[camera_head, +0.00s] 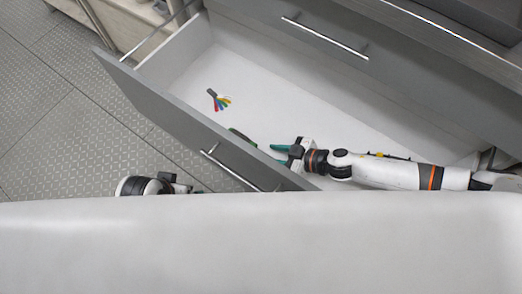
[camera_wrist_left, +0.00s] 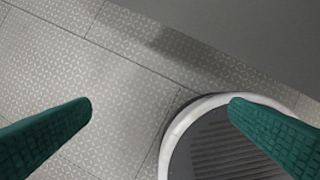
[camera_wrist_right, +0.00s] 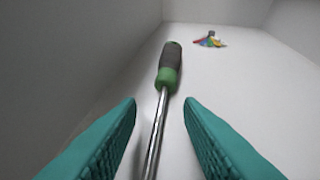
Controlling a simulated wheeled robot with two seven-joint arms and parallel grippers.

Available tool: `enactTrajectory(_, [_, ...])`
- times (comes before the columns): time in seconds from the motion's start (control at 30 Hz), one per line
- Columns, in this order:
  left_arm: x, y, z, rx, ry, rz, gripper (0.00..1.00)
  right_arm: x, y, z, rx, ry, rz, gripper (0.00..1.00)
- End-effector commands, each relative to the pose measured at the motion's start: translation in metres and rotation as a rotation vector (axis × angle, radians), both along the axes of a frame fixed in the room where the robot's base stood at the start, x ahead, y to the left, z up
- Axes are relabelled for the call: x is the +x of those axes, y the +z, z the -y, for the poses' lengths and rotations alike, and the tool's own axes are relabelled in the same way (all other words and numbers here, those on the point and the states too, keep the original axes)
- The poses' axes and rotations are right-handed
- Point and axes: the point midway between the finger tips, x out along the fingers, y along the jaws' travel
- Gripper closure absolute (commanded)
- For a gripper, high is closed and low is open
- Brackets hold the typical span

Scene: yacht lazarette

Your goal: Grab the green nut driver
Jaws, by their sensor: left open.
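The green nut driver (camera_head: 240,136) lies in the open drawer near its front wall, just left of my right gripper (camera_head: 277,154) in the head view. In the right wrist view its dark grey and green handle (camera_wrist_right: 169,68) is ahead, and its metal shaft runs back between the fingers of my right gripper (camera_wrist_right: 160,106). Those fingers are open and apart from the shaft. My left gripper (camera_wrist_left: 162,104) is open and empty over the floor outside the drawer; in the head view it is mostly hidden.
The drawer's front panel (camera_head: 150,99) stands between my two grippers. A multicoloured fan-shaped item (camera_head: 218,100) lies farther left in the drawer. A yellow and black item (camera_head: 385,155) shows beside my right arm. The drawer floor's middle is clear.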

Motion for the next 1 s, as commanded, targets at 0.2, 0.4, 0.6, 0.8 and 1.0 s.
enactTrajectory(0.2, [-0.008, 0.023, -0.002, 0.000, 0.001, 0.015, 0.00, 0.014, -0.014, -0.022, -0.001, 0.000, 0.002, 0.67])
enactTrajectory(0.4, [-0.010, 0.029, -0.002, 0.000, 0.002, 0.016, 0.00, 0.015, -0.016, -0.027, 0.000, -0.001, 0.000, 0.67])
enactTrajectory(0.6, [-0.010, 0.028, -0.002, 0.000, 0.002, 0.016, 0.00, 0.015, -0.015, -0.027, 0.000, -0.001, 0.000, 0.80])
enactTrajectory(0.8, [-0.010, 0.028, -0.002, 0.000, 0.002, 0.016, 0.00, 0.015, -0.015, -0.026, 0.000, -0.001, 0.000, 1.00])
enactTrajectory(1.0, [-0.010, 0.028, -0.002, 0.000, 0.002, 0.016, 0.00, 0.015, -0.015, -0.027, 0.000, 0.000, -0.001, 1.00])
